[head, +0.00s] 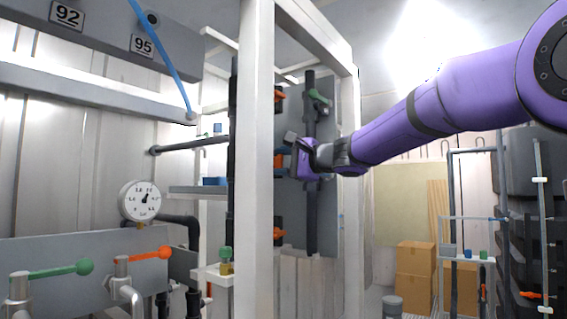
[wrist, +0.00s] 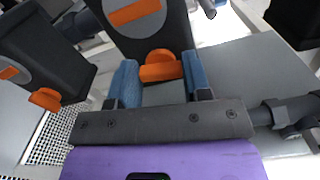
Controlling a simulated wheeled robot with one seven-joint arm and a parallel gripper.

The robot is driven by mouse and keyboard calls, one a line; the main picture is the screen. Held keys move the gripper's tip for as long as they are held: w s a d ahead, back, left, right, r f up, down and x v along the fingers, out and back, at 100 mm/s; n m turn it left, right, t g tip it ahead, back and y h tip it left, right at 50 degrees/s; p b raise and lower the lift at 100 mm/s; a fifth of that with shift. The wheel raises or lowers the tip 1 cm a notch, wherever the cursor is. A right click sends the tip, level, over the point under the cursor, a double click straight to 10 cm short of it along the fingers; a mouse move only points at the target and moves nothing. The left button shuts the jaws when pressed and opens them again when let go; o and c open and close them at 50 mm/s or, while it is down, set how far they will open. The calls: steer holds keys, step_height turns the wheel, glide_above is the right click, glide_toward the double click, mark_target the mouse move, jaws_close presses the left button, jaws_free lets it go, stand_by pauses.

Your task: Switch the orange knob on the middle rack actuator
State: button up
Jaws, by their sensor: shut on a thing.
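The middle rack actuator (wrist: 150,30) is a dark box with an orange bar on a grey disc on its face, at the top of the wrist view. Its orange knob (wrist: 160,67) sticks out from the lower edge, between the blue fingers of my gripper (wrist: 163,78). The gripper is shut on this knob, one finger on each side. In the head view my gripper (head: 284,160) reaches in from the right to the middle of the rack, partly behind the white post. The actuator is mostly hidden there.
Other orange knobs show on the rack above (head: 279,95) and below (head: 279,234). A neighbouring dark actuator (wrist: 45,55) stands left in the wrist view. A white frame post (head: 257,170) stands close by. A gauge (head: 140,200) and lever valves are at left.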

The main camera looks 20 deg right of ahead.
steer(key=shift+f, duration=0.1)
stand_by(0.3)
steer(key=o, duration=0.9)
steer(key=v, duration=1)
steer(key=shift+s+d, duration=0.25)
steer(key=shift+s, duration=0.05)
